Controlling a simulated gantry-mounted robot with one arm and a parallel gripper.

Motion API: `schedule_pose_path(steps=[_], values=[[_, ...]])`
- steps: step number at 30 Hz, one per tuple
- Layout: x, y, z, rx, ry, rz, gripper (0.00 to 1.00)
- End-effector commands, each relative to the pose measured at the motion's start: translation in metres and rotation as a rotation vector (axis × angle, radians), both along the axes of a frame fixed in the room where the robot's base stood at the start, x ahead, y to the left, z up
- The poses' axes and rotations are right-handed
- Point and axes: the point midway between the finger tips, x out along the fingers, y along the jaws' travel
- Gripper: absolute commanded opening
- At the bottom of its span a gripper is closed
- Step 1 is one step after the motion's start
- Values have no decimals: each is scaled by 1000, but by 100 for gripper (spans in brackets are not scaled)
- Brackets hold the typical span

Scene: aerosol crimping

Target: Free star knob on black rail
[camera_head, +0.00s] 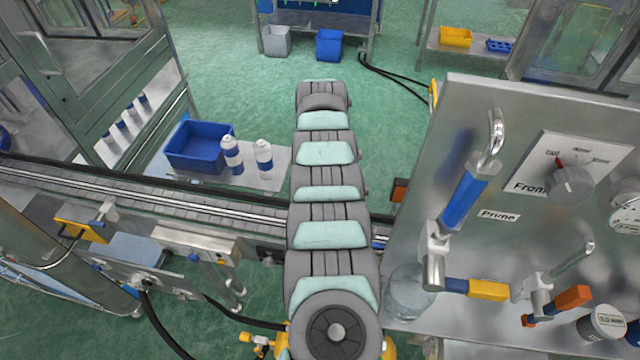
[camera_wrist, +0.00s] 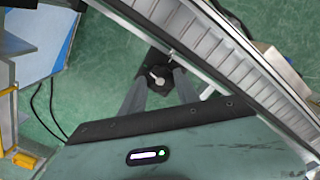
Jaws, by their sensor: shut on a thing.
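A black star knob (camera_wrist: 157,82) with a pale centre shows in the wrist view, between the fingertips of my gripper (camera_wrist: 160,77). My gripper's two fingers are shut on it. The knob sits beside the conveyor's side rail (camera_wrist: 205,86); whether it touches the rail is hard to tell. In the head view, my arm hides the gripper and knob. The black rail (camera_head: 90,167) runs along the far side of the conveyor there.
The conveyor (camera_head: 150,196) crosses from the left and passes under my arm. A blue bin (camera_head: 196,150) and two bottles (camera_head: 264,158) stand on a shelf behind it. A metal control panel (camera_head: 480,190) with valves stands close on the right.

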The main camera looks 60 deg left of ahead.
Motion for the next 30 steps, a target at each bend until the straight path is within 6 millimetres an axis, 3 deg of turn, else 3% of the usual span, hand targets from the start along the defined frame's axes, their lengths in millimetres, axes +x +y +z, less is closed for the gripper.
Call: schedule_pose_path(steps=[12,27,28,30], values=[[1,0,-1,2,-1,158,0],[0,0,0,1,0,172,0],[0,0,0,1,0,172,40],[0,0,0,1,0,172,46]])
